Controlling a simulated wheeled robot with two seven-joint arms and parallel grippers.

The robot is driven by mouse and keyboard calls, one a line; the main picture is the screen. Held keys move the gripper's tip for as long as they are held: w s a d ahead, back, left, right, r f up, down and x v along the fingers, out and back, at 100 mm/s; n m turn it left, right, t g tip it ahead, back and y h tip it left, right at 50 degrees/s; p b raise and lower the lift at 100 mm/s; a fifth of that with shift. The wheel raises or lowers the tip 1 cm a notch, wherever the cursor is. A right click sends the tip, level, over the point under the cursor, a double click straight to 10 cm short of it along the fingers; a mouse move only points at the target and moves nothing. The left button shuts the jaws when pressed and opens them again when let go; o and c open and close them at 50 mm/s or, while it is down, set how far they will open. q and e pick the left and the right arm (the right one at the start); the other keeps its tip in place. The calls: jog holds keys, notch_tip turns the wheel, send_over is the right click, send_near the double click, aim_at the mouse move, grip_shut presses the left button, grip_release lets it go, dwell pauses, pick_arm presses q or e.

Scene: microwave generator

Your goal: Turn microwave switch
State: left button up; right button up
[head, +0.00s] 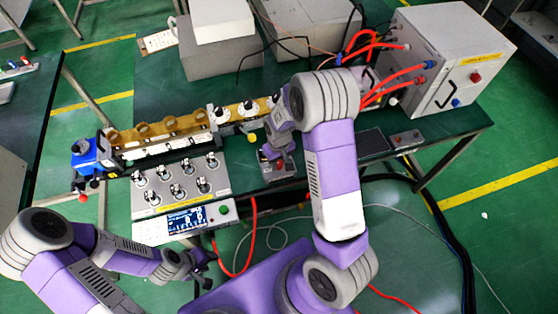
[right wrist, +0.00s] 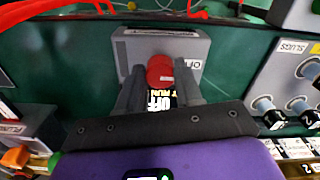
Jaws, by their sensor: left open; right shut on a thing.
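The microwave switch is a red knob (right wrist: 160,71) on a small grey box (right wrist: 190,47) with a label partly reading OFF. In the right wrist view my right gripper (right wrist: 162,88) has one finger on each side of the knob and is shut on it. In the head view the same box (head: 283,177) sits near the table's front edge, mostly covered by my right gripper (head: 277,155). My left gripper (head: 203,268) is open and empty, low in front of the table, away from the switch.
A panel with several knobs and a display (head: 187,219) stands left of the switch box. A brass waveguide assembly (head: 160,130) runs behind it. A large white cabinet (head: 455,60) with red hoses stands at the right. A red cable (head: 250,235) hangs at the table's front.

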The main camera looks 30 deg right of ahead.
aim_at(278, 164)
jog(key=m, duration=0.5)
jog(key=shift+p, duration=0.4)
jog(key=m+p, duration=0.2)
jog(key=m, duration=0.4)
jog(key=shift+a, duration=0.1)
jog(key=shift+m, duration=0.4)
jog(key=o, duration=1)
jog(key=shift+o, duration=0.2)
notch_tip(278, 164, up, 8)
jog(key=shift+f+p, duration=0.2)
jog(key=shift+p, duration=0.5)
jog(key=shift+f, duration=0.1)
